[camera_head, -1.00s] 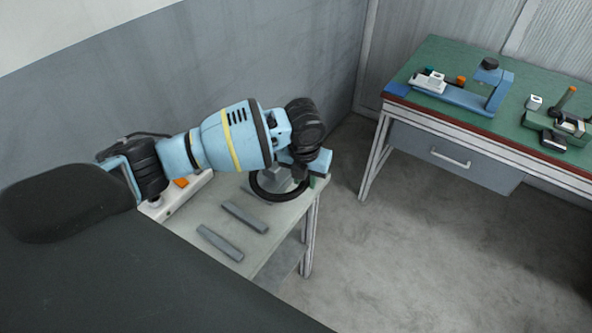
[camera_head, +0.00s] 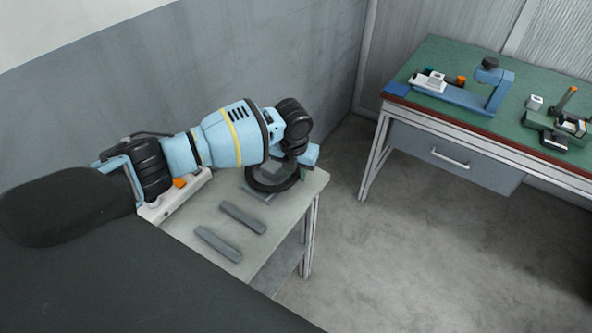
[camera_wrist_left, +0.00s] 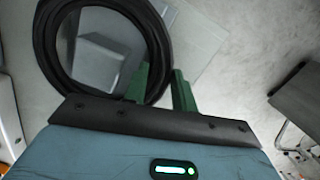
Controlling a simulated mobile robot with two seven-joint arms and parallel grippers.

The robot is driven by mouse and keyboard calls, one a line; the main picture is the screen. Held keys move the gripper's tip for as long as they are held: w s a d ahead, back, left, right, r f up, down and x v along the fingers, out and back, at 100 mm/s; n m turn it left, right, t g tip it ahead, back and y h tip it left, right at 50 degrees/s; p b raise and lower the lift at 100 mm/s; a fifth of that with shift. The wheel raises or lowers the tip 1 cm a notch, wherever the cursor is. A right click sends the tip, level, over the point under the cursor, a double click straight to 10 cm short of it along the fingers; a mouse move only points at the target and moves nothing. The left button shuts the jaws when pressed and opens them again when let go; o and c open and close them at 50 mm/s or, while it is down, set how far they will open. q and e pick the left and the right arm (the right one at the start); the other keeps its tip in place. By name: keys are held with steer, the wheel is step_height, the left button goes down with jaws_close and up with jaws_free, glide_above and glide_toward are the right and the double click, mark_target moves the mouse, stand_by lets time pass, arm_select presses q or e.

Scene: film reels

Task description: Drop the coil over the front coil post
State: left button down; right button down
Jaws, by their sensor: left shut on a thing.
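The coil is a black ring (camera_head: 270,188) over the far right part of the small side table, also large in the left wrist view (camera_wrist_left: 158,45). My left gripper (camera_head: 304,172) is shut on the right side of the coil's rim; its green fingers (camera_wrist_left: 162,80) show in the left wrist view. A grey block-like shape (camera_wrist_left: 100,62) shows through the ring's opening, perhaps the front coil post; I cannot tell its height or whether the ring is around it or above it. My right gripper is not in view.
Two grey bars (camera_head: 243,217) lie on the near part of the side table (camera_head: 190,228). A white strip with an orange part (camera_head: 180,183) is at its left. A green-topped workbench (camera_head: 440,60) with blue fixtures stands at right. Bare floor lies between.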

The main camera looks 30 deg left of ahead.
arm_select(q)
steer(key=c, duration=1.1)
jaws_free()
steer(key=shift+c, duration=0.2)
step_height(320, 180, up, 12)
steer(key=s+p, duration=0.1)
steer(key=shift+s+d, duration=0.15)
steer(key=shift+s, duration=0.1)
